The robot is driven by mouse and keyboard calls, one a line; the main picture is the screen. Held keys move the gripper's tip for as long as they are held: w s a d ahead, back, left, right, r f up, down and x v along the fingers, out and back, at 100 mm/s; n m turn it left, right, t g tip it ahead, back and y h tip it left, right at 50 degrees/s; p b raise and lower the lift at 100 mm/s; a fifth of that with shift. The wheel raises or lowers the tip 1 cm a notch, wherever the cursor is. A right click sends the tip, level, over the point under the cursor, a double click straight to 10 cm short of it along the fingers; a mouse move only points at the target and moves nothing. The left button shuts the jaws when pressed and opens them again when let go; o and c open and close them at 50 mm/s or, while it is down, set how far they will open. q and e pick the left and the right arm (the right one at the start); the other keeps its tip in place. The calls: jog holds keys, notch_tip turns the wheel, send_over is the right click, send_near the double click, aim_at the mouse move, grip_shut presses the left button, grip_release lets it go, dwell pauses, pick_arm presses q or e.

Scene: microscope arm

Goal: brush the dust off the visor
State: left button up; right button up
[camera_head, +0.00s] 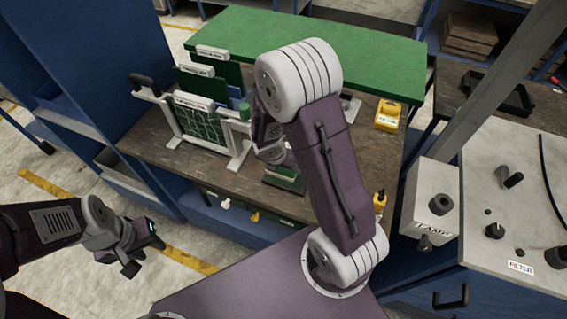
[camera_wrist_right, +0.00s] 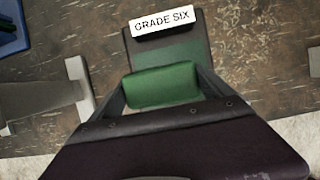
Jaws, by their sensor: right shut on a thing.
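My right gripper (camera_wrist_right: 160,88) is shut on a green block-shaped grip (camera_wrist_right: 162,86), seen between its fingers in the right wrist view. Just beyond it is a dark panel with a white label reading GRADE SIX (camera_wrist_right: 163,20); I cannot tell whether grip and panel are joined. In the head view my right arm reaches over the brown bench (camera_head: 150,135) and largely hides this gripper. A dark green flat piece (camera_head: 285,179) lies beside it. My left gripper (camera_head: 144,254) is open and empty, left of the bench over the floor. I cannot identify a visor or brush.
A white rack (camera_head: 168,117) with labelled green panels stands on the bench's left. A raised green top (camera_head: 370,50) lies behind. A yellow device (camera_head: 387,115) sits at the right. A grey unit labelled LAMP (camera_head: 436,203) and FILTER (camera_head: 521,267) stands farther right.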

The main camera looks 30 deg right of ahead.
notch_tip(320, 180, up, 5)
jog(key=p, duration=0.5)
jog(key=shift+r, duration=0.15)
jog(key=shift+s, duration=0.1)
